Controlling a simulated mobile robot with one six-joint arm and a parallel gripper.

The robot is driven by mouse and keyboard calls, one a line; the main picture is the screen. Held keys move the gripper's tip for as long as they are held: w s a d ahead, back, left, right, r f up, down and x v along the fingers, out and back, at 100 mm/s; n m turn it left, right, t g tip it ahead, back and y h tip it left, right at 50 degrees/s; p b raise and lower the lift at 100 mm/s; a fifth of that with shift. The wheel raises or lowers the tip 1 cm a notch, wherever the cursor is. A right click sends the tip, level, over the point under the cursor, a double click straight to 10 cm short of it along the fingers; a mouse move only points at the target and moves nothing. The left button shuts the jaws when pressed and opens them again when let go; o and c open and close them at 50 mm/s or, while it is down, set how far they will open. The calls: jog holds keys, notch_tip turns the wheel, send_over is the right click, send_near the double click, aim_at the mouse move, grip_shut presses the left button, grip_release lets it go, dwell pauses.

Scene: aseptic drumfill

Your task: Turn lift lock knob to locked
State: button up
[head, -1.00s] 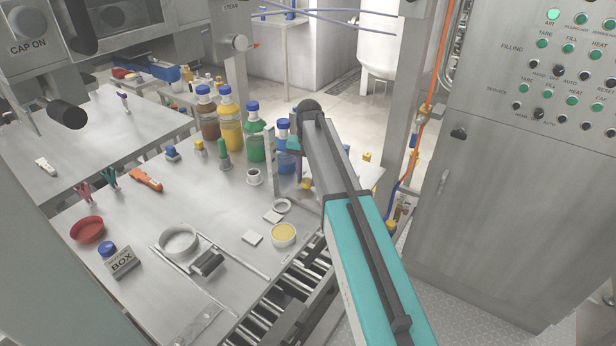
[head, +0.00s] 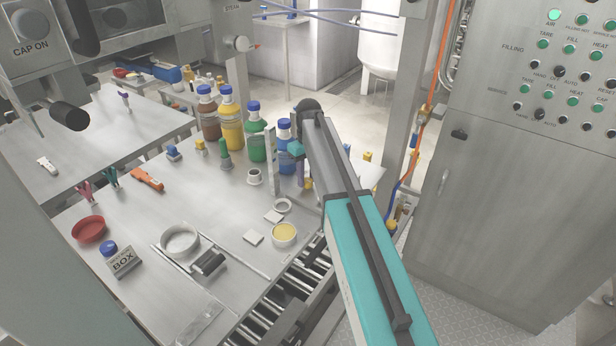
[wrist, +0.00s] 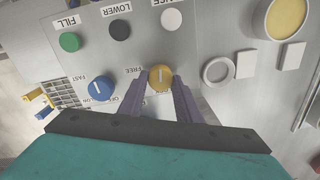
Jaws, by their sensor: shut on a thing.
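In the wrist view, a yellow knob (wrist: 160,74) with a pale pointer line sits on a grey panel (wrist: 100,60). My gripper (wrist: 160,84) is shut on this knob, one dark finger on each side. The word FREE is printed upside down just left of the knob. Any label on its other side is hidden by the right finger. The pointer line looks roughly upright in the picture. In the head view my own arm covers the knob and most of my gripper.
On the same panel are a blue knob (wrist: 101,88), a green button (wrist: 69,42), a black button (wrist: 120,29) and a white button (wrist: 171,19). Bottles, including a green one (head: 257,146), stand behind. A roller conveyor (head: 285,290) runs along the table's right side.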

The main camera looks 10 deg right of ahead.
aim_at(308, 180)
jog(key=shift+n, duration=1)
jog(key=o, duration=1.1)
jog(key=shift+c, duration=0.2)
jog(key=shift+r, duration=0.2)
notch_tip(308, 180, up, 13)
jog(key=b, duration=0.2)
jog(key=shift+d+r+b, duration=0.15)
jog(key=shift+r+b, duration=0.05)
jog(key=shift+b, duration=0.2)
jog(key=shift+w, duration=0.1)
